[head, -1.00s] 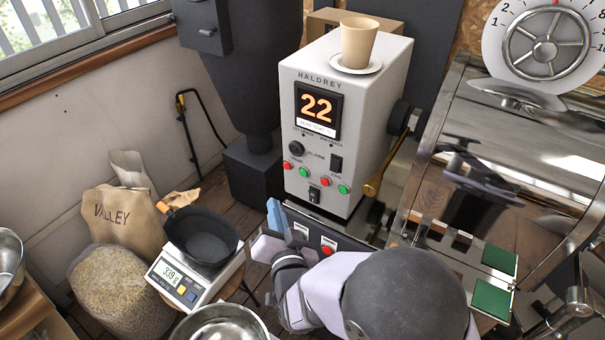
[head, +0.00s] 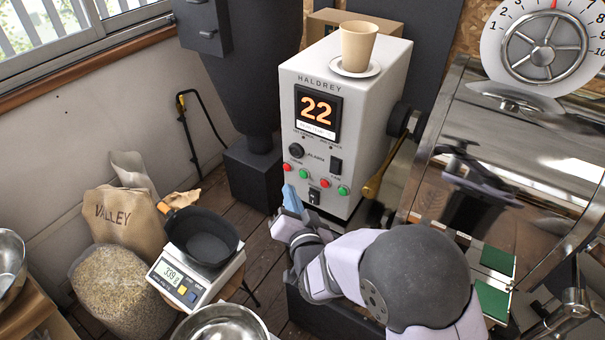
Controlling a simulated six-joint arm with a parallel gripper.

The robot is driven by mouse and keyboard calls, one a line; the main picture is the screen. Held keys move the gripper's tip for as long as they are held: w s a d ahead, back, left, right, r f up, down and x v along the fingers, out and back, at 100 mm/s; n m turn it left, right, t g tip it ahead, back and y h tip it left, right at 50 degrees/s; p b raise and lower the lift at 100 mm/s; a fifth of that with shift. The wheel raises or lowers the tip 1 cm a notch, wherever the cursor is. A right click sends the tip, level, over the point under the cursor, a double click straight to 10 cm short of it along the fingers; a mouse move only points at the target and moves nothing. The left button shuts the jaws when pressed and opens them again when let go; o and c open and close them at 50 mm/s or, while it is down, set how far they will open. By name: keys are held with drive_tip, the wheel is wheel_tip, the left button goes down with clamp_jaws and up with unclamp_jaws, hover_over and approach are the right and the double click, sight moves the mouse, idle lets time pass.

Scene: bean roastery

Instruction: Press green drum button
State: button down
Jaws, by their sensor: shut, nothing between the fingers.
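The white HALDREY control box (head: 310,75) stands upright with a lit display reading 22. Low on its front is a row of red and green buttons: a left green button (head: 303,174) and a right green button (head: 342,190). The labels are too small to read, so I cannot tell which green button is the drum one. My gripper (head: 291,197) is shut and empty, its blue fingertips pointing up just below the left pair of buttons. Both green buttons are visible; I see no contact with either.
Red buttons (head: 325,183) sit beside the green ones, and a black switch (head: 314,196) is below. A cup (head: 358,42) on a saucer stands on the box. A wooden-handled lever (head: 374,184) is at its right. A scale (head: 184,283) with a black pan is at left.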

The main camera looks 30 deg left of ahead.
drive_tip(key=shift+w+b, duration=0.5)
drive_tip(key=shift+w, duration=0.9)
drive_tip(key=shift+w+b, duration=0.5)
drive_tip(key=shift+w, duration=0.35)
idle(1.8)
drive_tip(key=shift+s, duration=0.85)
drive_tip(key=shift+s, duration=0.1)
drive_tip(key=s+b, duration=0.1)
drive_tip(key=s, duration=0.3)
drive_tip(key=shift+s, duration=0.4)
drive_tip(key=shift+w+d, duration=0.1)
idle(0.9)
